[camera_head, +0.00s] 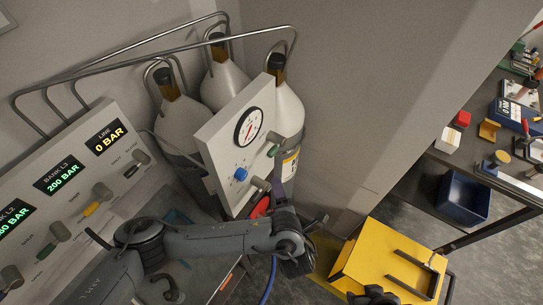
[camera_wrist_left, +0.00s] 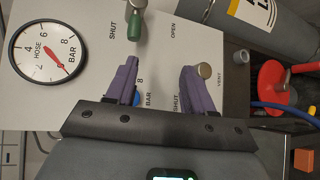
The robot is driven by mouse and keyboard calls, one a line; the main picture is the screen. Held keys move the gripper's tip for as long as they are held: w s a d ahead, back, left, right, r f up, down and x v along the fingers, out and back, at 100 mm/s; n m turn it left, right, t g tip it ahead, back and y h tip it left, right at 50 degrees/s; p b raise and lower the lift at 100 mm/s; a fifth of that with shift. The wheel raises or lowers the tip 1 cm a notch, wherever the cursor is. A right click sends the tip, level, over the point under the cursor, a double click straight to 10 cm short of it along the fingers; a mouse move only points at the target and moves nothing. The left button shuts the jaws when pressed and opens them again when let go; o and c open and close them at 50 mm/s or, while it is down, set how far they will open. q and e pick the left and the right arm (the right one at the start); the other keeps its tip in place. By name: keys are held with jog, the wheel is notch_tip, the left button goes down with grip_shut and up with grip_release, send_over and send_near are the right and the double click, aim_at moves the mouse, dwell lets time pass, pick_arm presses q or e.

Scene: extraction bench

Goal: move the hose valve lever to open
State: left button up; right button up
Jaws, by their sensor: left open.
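The hose valve lever has a green handle (camera_wrist_left: 135,27). It lies beside the word SHUT on the pale panel (camera_wrist_left: 80,92), with OPEN printed farther right. In the head view the green handle (camera_head: 273,151) is on the panel's right side, near the round gauge (camera_head: 248,126). My left gripper (camera_wrist_left: 160,66) is open, its two purple fingers apart and nothing between them. It is in front of the panel, with the green handle beyond the left finger's tip, apart from it in the picture. A grey vent knob (camera_wrist_left: 205,70) shows by the right finger; whether they touch cannot be told.
A blue knob (camera_head: 240,174) sits low on the panel, partly hidden by the left finger in the wrist view. Gas cylinders (camera_head: 222,84) stand behind the panel. A red object (camera_wrist_left: 276,82) and blue hose are to the right. A yellow case (camera_head: 385,262) stands right of my left arm.

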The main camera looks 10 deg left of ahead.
aim_at(274, 155)
pick_arm(q)
jog(key=shift+t, duration=0.4)
jog(key=w+b, duration=0.1)
jog(key=w, duration=0.2)
jog(key=w+a+r+b, duration=0.1)
jog(key=w, duration=0.3)
jog(key=w+a+r+b, duration=0.1)
jog(key=w, duration=0.2)
jog(key=shift+w+a+r, duration=0.2)
jog(key=shift+a, duration=0.05)
jog(key=shift+b+x, duration=0.4)
jog(key=shift+x, duration=0.75)
pick_arm(e)
jog(key=shift+f, duration=2.05)
pick_arm(q)
jog(key=shift+c, duration=0.2)
pick_arm(e)
jog(key=shift+d, duration=0.1)
pick_arm(q)
jog(key=c, duration=0.9)
jog(key=shift+f, duration=0.1)
grip_shut()
pick_arm(e)
jog(key=shift+f, duration=0.1)
